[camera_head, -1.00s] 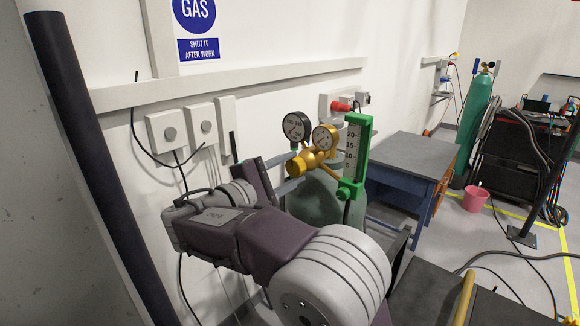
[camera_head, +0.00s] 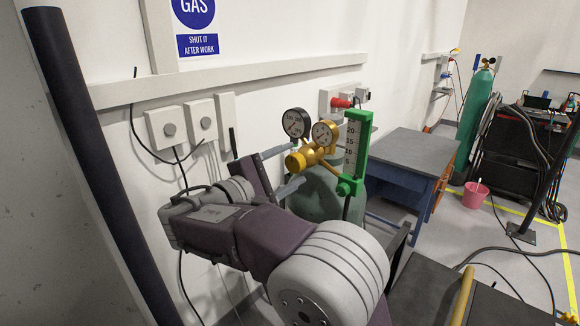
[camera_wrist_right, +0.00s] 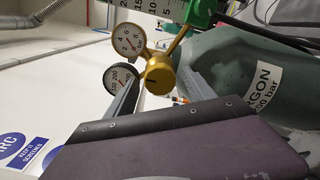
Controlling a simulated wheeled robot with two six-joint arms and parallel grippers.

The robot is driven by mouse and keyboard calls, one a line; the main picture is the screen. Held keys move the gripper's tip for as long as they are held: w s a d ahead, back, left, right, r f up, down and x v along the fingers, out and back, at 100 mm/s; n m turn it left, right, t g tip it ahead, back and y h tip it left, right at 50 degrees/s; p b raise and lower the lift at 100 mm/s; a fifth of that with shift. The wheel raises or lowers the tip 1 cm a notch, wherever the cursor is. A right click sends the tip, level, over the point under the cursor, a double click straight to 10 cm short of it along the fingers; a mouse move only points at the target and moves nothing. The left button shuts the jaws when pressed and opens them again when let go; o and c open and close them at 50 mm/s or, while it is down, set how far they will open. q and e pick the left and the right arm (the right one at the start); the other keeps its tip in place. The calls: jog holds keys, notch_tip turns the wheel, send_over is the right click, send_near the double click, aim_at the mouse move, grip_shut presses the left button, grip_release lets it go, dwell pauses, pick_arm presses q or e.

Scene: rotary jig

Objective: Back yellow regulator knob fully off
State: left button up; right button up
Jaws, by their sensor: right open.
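The yellow regulator knob (camera_head: 295,161) sticks out toward me from the brass regulator (camera_head: 313,152) in the head view. It also shows in the wrist view (camera_wrist_right: 160,76), facing the camera between the two finger ends. My right gripper (camera_head: 294,165) is open, with one finger above and one below the knob's line. It looks empty, and I see no clear contact with the knob. Two round gauges, a dark one (camera_head: 296,122) and a brass-rimmed one (camera_head: 325,133), sit on the regulator. My left gripper is not in view.
A green flowmeter (camera_head: 356,150) stands just right of the regulator. The green argon cylinder (camera_head: 314,200) is below, partly hidden by my arm. The wall with sockets (camera_head: 201,121) is close on the left. A blue workbench (camera_head: 410,155) stands behind.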

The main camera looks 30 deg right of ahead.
jog(key=b+v, duration=0.2)
jog(key=v, duration=0.6)
jog(key=shift+a, duration=0.3)
jog(key=shift+s+f, duration=0.1)
jog(key=shift+s, duration=0.05)
